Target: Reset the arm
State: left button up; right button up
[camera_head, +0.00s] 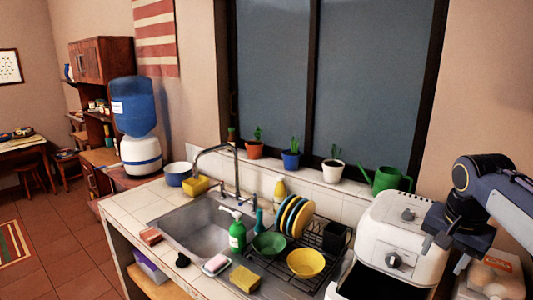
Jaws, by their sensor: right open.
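My right arm comes in from the right edge, and its dark gripper (460,236) hangs beside the right side of a white air fryer (408,225). The gripper is open, and I see nothing held in it. Its fingertips are small and dark, so whether they touch the air fryer is unclear. My left gripper is not in view.
The tiled counter (150,206) holds a sink (198,226), a green soap bottle (237,236), a dish rack with plates (293,216), and a yellow bowl (306,263). A window with potted plants stands behind.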

jog(key=s+a+f+n+t+y+b, duration=0.1)
jog(key=s+a+f+n+y, duration=0.1)
jog(key=s+a+f+n, duration=0.2)
jog(key=s+a+f+n+t+y+b, duration=0.1)
jog(key=s+a+f+n+y, duration=0.2)
jog(key=s+a+f, duration=0.8)
jog(key=s+a+n, duration=0.1)
jog(key=s, duration=0.4)
jog(key=shift+s+a+n+t, duration=0.15)
jog(key=shift+a+n+t, duration=0.15)
jog(key=shift+a+t, duration=0.1)
